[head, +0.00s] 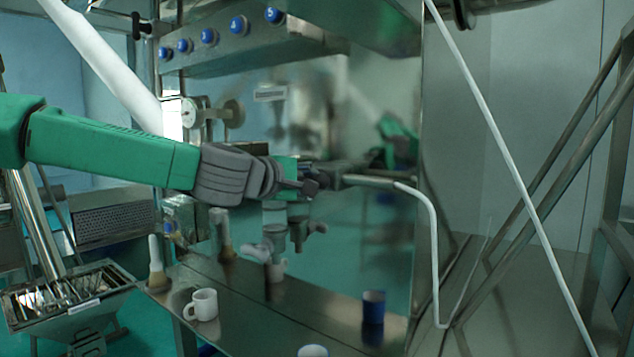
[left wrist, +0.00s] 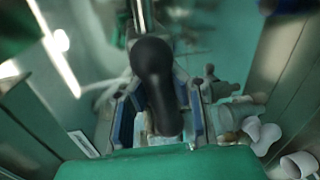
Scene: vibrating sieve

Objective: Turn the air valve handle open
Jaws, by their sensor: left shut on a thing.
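My left gripper (head: 300,183) reaches in from the left to the end of a metal pipe on the machine front. In the left wrist view, a dark rounded handle (left wrist: 155,80), which looks like the air valve handle, lies between the two fingers of my left gripper (left wrist: 158,118). The gripper is shut on it. In the head view the fingers and dark parts overlap at the pipe end, so the handle's exact angle is hard to tell. My right gripper is not in view.
A metal pipe (head: 370,181) continues right into a bent white tube (head: 436,260). Below, the steel ledge (head: 260,318) carries a white mug (head: 202,304) and a blue cup (head: 373,307). A pressure gauge (head: 189,113) and blue buttons (head: 238,26) are above.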

